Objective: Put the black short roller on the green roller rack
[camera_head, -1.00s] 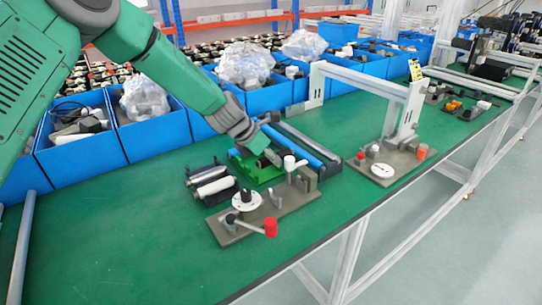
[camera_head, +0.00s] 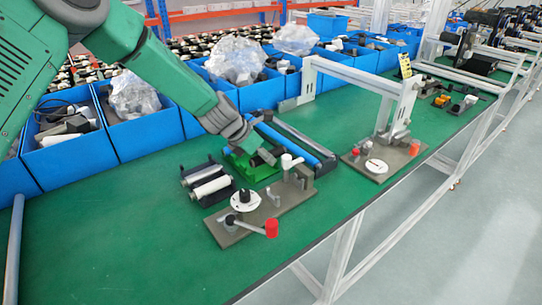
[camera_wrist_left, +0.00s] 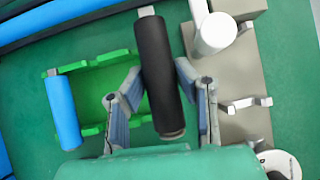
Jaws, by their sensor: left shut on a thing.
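My left gripper (camera_wrist_left: 160,108) is shut on the black short roller (camera_wrist_left: 158,75), with one finger on each side of it. The roller also shows small and dark at the gripper tip in the head view (camera_head: 264,155). The green roller rack (camera_wrist_left: 92,88) lies under and to the left of the roller in the wrist view. In the head view the green rack (camera_head: 250,171) sits just below the gripper and is partly hidden. A short blue roller (camera_wrist_left: 63,112) is at the rack's left side. I cannot tell whether the black roller touches the rack. My right gripper is not in view.
A grey fixture with a white dial (camera_head: 246,201) and red knob stands in front of the rack. A black holder with white rollers (camera_head: 212,187) is to its left. Long rollers (camera_head: 293,140) lie behind. Blue bins (camera_head: 72,160) line the back. The front-left table is clear.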

